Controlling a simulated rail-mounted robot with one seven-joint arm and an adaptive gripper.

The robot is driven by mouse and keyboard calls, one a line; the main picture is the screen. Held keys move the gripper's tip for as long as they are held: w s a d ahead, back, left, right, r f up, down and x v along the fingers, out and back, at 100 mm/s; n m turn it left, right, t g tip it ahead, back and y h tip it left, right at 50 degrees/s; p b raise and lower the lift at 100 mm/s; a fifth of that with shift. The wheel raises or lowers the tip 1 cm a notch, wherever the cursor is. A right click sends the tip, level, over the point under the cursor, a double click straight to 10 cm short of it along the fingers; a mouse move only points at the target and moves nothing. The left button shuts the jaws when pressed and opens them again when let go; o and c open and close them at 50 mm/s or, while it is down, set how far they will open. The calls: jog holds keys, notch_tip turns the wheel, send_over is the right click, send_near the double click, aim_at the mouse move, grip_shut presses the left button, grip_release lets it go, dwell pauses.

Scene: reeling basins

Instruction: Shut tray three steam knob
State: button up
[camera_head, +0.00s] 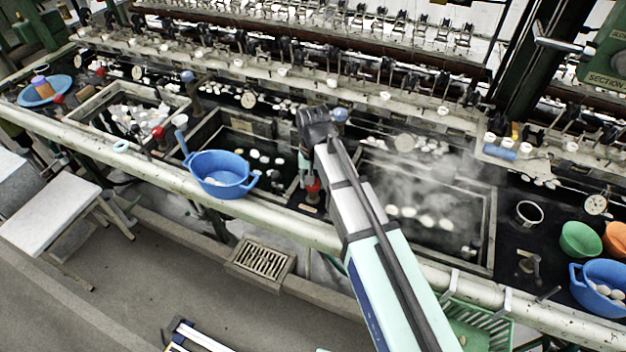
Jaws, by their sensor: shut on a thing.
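My arm reaches in from the lower right and bends down at the wrist. My gripper (308,176) points down between two basins, partly hidden by my own forearm. It is shut on a red knob (313,188), which stands on the dark panel above a small pale label (310,208). The knob's top is covered, so its turn position cannot be told. Steam drifts over the basin (489,230) to the right, where several pale cocoons (425,221) float.
A blue-topped knob (340,115) stands just behind my wrist. A blue handled basin (220,178) sits on the front rail to the left. Another red knob (158,132) is farther left. Green (580,240) and blue bowls (603,285) stand at the right.

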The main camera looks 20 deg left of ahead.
jog(key=shift+m, duration=0.5)
jog(key=o, duration=1.1)
jog(key=shift+o, duration=0.2)
notch_tip(320, 180, up, 12)
jog(key=shift+a, duration=0.1)
